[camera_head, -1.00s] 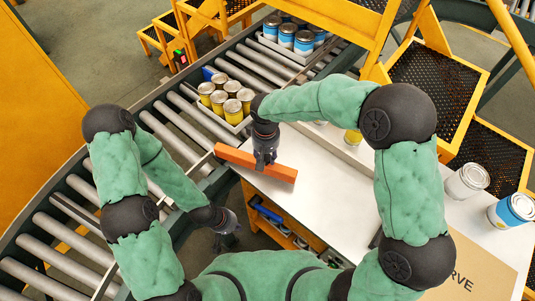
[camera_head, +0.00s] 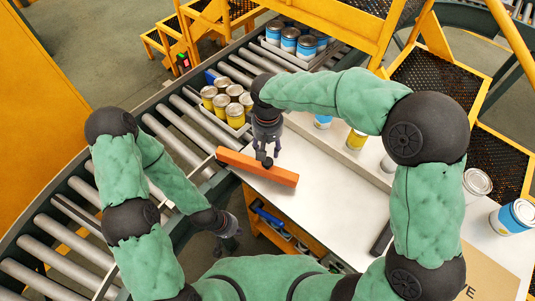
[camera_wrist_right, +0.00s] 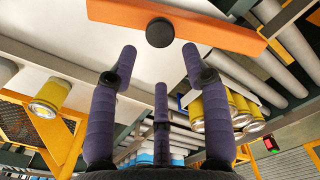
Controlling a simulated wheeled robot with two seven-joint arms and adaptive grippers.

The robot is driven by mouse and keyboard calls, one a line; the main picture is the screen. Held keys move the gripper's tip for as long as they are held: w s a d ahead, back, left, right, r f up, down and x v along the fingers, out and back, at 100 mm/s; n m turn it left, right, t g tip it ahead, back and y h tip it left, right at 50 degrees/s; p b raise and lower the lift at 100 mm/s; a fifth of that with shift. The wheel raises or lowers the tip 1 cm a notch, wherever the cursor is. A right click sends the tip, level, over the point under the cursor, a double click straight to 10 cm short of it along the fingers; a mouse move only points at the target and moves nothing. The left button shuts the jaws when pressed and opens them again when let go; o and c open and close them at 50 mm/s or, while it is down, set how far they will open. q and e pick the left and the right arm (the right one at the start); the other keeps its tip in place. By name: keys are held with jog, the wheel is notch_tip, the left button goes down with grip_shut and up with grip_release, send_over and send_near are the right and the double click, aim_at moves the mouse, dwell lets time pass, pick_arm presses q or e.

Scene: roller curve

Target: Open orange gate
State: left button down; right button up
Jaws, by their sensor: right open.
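The orange gate (camera_head: 240,163) is a long bar lying across the near edge of the roller conveyor and the white table's left corner in the head view. In the right wrist view the orange gate (camera_wrist_right: 225,36) crosses the top, with a round black knob (camera_wrist_right: 160,32) on it. My right gripper (camera_head: 268,149) is just beyond the bar, close to the knob. Its three purple fingers (camera_wrist_right: 160,62) are spread open and empty, with the knob ahead between the fingertips. My left gripper (camera_head: 230,232) hangs low beside the table, apart from the gate; its finger state is unclear.
A tray of yellow cans (camera_head: 226,100) sits on the conveyor (camera_head: 190,120) beyond my right gripper. Blue cans (camera_head: 290,40) stand farther up the line. More cans (camera_head: 513,215) stand on the right. The white table top (camera_head: 320,190) is mostly clear near the gate.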

jog(key=shift+r, duration=2.2)
